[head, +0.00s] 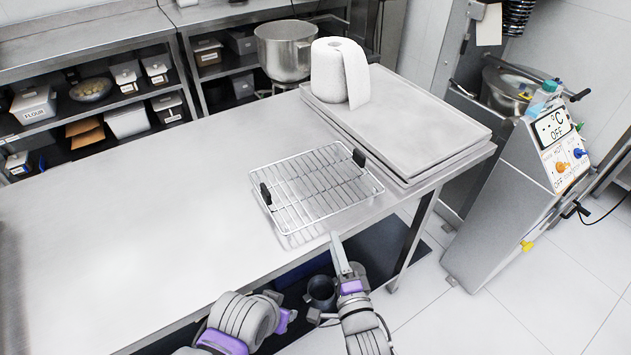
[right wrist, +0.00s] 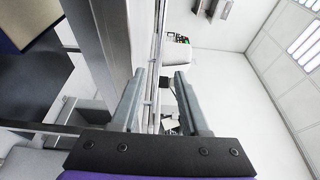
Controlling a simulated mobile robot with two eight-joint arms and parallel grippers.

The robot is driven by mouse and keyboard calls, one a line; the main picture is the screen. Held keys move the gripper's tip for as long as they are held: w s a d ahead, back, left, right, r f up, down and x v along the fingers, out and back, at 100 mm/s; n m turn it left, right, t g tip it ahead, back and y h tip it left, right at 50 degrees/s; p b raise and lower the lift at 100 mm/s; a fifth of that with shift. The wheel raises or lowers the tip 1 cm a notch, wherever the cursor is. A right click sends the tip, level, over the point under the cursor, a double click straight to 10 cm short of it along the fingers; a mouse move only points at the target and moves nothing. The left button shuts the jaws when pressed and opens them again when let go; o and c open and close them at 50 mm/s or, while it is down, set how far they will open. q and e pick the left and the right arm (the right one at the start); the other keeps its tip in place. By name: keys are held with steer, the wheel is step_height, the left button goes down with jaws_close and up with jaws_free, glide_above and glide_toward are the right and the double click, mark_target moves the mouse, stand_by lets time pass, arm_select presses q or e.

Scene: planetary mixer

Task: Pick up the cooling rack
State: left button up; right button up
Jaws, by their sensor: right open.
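The cooling rack (head: 318,190) is a silver wire grid with two black handles, one at its left end and one at its upper right. It lies flat near the front edge of the steel table. My right gripper (head: 339,250) is open and empty at the table's front edge, just short of the rack's near side. In the right wrist view its two fingers (right wrist: 159,78) stand apart, with thin rack wires (right wrist: 156,50) seen edge-on in line with the gap. My left arm shows at the bottom; its jaws cannot be made out.
Stacked trays (head: 420,120) with a paper towel roll (head: 335,75) lie behind and right of the rack. The steel table (head: 130,220) is clear to the left. A machine with a control panel (head: 560,145) stands at the right. A dark pot (head: 321,290) sits below the table.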

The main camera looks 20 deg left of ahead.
mark_target(326, 218)
steer(key=x, duration=0.4)
steer(key=shift+p, duration=0.3)
steer(key=p+x, duration=0.1)
steer(key=x, duration=0.4)
steer(key=shift+w+a, duration=0.15)
steer(key=shift+w, duration=0.2)
steer(key=shift+s, duration=0.1)
steer(key=shift+c, duration=0.2)
jaws_close()
stand_by(0.4)
